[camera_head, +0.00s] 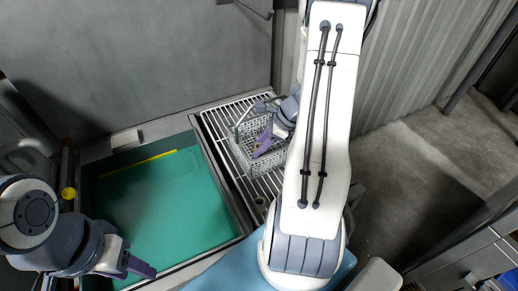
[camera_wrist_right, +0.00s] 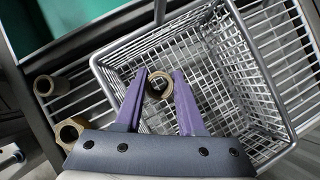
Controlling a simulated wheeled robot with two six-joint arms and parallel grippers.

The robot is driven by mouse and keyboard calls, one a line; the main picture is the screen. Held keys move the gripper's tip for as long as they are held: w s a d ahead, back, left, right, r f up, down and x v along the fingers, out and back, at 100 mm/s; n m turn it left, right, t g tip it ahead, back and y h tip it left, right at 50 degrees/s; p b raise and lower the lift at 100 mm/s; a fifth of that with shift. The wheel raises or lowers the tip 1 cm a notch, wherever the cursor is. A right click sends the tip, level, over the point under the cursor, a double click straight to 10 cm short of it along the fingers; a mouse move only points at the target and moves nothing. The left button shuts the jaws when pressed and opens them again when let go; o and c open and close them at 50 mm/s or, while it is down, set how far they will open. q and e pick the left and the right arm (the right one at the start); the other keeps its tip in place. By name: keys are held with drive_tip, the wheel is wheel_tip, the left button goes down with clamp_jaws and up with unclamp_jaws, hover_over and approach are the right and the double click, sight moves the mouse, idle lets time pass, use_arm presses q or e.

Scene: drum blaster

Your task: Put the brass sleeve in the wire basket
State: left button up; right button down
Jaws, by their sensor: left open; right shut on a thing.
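The wire basket (camera_head: 266,167) is a grey mesh box with a handle, standing on the slatted rack. It fills much of the right wrist view (camera_wrist_right: 238,85). My right gripper (camera_head: 262,149) has its purple fingers over the basket. In the right wrist view, the right gripper (camera_wrist_right: 160,88) is shut on the brass sleeve (camera_wrist_right: 159,79), a short ring held between the fingertips with the basket mesh behind it. I cannot tell how deep it is. The sleeve is hidden in the head view. My left gripper (camera_head: 140,267) is open and empty at the lower left, near the green basin.
A ring-shaped brass piece (camera_wrist_right: 44,86) and a hex-holed brass piece (camera_wrist_right: 72,129) lie left of the basket on the slatted rack (camera_head: 215,128). The green-floored basin (camera_head: 160,215) lies left of the rack.

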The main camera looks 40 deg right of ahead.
drive_tip(key=shift+a+r+g+h+p, duration=0.2)
drive_tip(key=shift+r+g+h+p, duration=0.45)
drive_tip(key=shift+p, duration=0.4)
wheel_tip(320, 180, down, 3)
drive_tip(key=shift+d+r+b, duration=0.1)
drive_tip(key=shift+b, duration=0.75)
use_arm(q)
drive_tip(key=shift+r, duration=0.9)
use_arm(e)
drive_tip(key=shift+f, duration=0.5)
drive_tip(key=shift+f, duration=0.2)
drive_tip(key=c, duration=0.8)
unclamp_jaws()
use_arm(q)
drive_tip(key=shift+f, duration=0.15)
use_arm(e)
drive_tip(key=shift+r, duration=0.15)
